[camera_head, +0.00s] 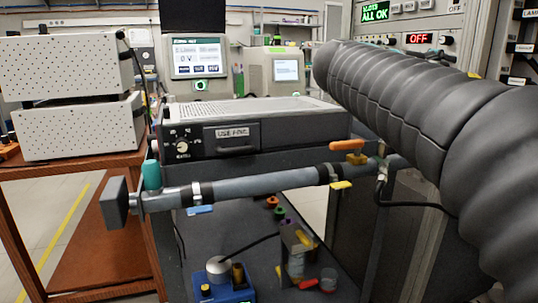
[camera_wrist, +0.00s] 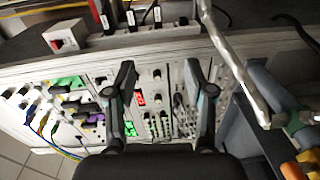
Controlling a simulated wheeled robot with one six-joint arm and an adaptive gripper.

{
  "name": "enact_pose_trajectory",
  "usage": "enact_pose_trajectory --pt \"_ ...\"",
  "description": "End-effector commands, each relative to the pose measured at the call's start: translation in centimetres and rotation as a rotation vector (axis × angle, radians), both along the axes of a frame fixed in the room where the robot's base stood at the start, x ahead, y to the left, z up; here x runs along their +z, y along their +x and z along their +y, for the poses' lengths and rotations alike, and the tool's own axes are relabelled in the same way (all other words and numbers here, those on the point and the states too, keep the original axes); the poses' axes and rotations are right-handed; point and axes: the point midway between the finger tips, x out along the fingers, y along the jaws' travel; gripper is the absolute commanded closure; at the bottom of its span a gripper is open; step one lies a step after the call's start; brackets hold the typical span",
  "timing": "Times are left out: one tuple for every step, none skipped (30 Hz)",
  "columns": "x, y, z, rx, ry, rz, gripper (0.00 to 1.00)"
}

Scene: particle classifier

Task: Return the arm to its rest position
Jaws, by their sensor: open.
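My gripper (camera_wrist: 160,68) shows in the wrist view with its two dark fingers spread apart. Nothing is between the fingertips. Behind them is a rack front panel (camera_wrist: 160,105) with knobs, sockets and a small red display; I cannot tell the exact distance to it. The gripper is not seen in the head view.
A metal pipe (camera_head: 262,184) with coloured valve handles crosses the head view, before a dark boxed instrument (camera_head: 285,133). White perforated boxes (camera_head: 62,66) stand on a brown bench (camera_head: 85,171) at left. In the wrist view, coloured cables (camera_wrist: 45,130) hang at left and a silver pipe (camera_wrist: 235,65) runs at right.

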Motion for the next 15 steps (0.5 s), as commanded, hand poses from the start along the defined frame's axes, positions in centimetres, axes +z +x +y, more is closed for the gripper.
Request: enact_pose_trajectory --pt "-0.5 -0.4 -0.2 0.005 0.023 0.004 0.46" --pt "-0.9 -0.6 -0.2 0.010 0.037 0.008 0.46" --pt "-1.6 -0.8 -0.3 0.018 0.059 0.014 0.46" --pt "-2.0 -1.0 -0.3 0.023 0.074 0.017 0.46" --pt "-2.6 -1.2 -0.3 0.030 0.093 0.022 0.46" --pt "-3.4 -1.5 -0.3 0.037 0.119 0.028 0.46" --pt "-4.0 -1.7 -0.3 0.043 0.139 0.033 0.46" --pt "-4.6 -2.0 -0.3 0.050 0.160 0.038 0.46" --pt "-5.5 -2.3 -0.2 0.059 0.191 0.045 0.46" --pt "-6.2 -2.7 -0.1 0.066 0.216 0.049 0.46" --pt "-7.0 -3.0 -0.1 0.073 0.242 0.054 0.46" --pt "-8.1 -3.5 0.1 0.083 0.279 0.060 0.46" --pt "-8.9 -3.9 0.2 0.091 0.310 0.064 0.46" --pt "-9.9 -4.3 0.4 0.098 0.343 0.070 0.46" --pt "-11.3 -5.0 0.7 0.111 0.392 0.074 0.46"
